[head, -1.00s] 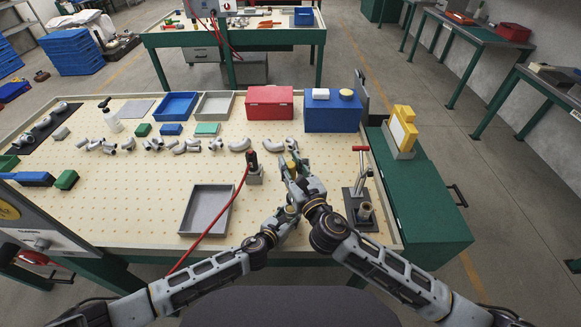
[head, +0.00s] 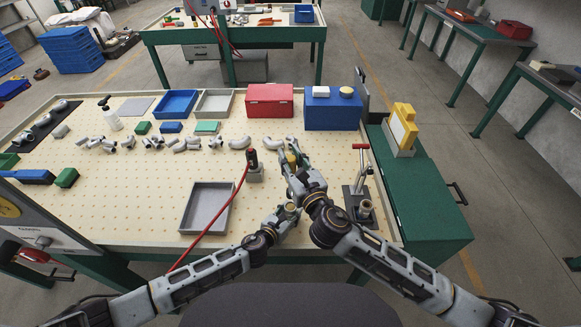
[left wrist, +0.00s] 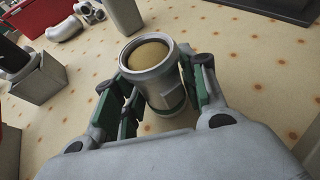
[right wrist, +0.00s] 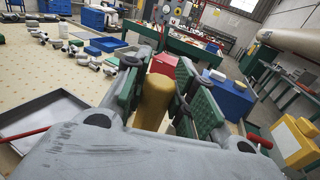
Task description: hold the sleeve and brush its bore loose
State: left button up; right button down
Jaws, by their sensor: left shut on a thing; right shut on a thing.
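My left gripper (left wrist: 160,92) is shut on the metal sleeve (left wrist: 166,97), its fingers on either side of the wall. The sleeve's open end faces the left wrist camera, and tan material (left wrist: 150,52) fills the bore inside the rim. In the head view the sleeve (head: 290,207) is small, above the table's near part. My right gripper (right wrist: 157,88) is shut on a yellow-tan handle (right wrist: 154,101), apparently the brush's. In the head view my right gripper (head: 292,160) is beyond the sleeve, apart from it. The brush's bristles cannot be made out.
A grey tray (head: 188,222) and a block with a red-hosed tool (head: 254,174) stand left of my grippers. A red-handled clamp stand (head: 361,190) is close on the right. Several castings (head: 188,144), a red box (head: 269,101) and a blue box (head: 332,115) lie beyond.

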pick_arm(q)
jog(key=shift+s+f, duration=0.1)
jog(key=shift+f, duration=0.1)
jog(key=o, duration=1.4)
jog(key=shift+r, duration=0.1)
jog(key=shift+r, duration=0.1)
jog(key=shift+v, duration=5.9)
pick_arm(e)
jog(key=shift+f, duration=0.1)
